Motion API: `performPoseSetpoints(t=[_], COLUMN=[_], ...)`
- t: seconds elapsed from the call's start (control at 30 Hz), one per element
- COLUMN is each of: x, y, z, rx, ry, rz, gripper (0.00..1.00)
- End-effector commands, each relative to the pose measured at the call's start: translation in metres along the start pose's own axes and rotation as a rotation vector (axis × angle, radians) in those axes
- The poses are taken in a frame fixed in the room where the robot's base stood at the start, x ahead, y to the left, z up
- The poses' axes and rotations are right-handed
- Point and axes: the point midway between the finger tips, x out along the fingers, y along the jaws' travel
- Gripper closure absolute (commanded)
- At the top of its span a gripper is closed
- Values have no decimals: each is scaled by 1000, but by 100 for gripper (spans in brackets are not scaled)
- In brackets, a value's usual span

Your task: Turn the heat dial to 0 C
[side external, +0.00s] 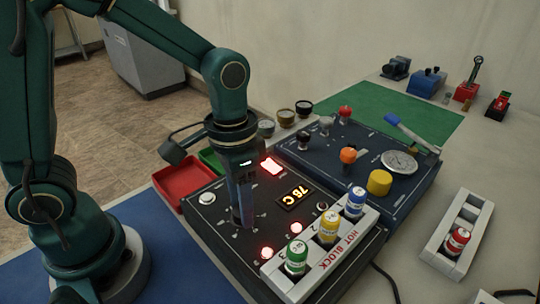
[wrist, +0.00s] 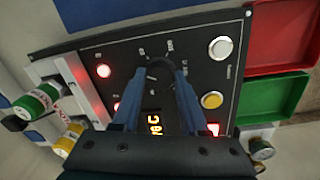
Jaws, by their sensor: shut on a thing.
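The heat dial (wrist: 160,66) is a dark knob on the dark control panel, with a ring of pale scale marks around it. My gripper (wrist: 159,74) points down at the panel and its two blue fingers are shut on the dial. In the side view my gripper (side external: 243,222) stands over the left part of the panel and hides most of the dial. The orange display (side external: 294,197) beside it appears to read 78C. The pointer direction of the dial is hard to make out.
The white hot block rack (side external: 318,252) with green, yellow and blue vials stands on the panel's right front side. Red lamps (side external: 267,254) glow nearby. Red (side external: 186,181) and green trays sit at the left.

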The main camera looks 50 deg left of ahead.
Motion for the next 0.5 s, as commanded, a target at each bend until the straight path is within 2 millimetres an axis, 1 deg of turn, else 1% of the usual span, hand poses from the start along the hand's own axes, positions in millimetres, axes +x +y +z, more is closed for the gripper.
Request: performPoseSetpoints(t=[0.5], x=[-1], y=[1], z=[0], rx=[-490], ry=[24], rz=[1], gripper=[100])
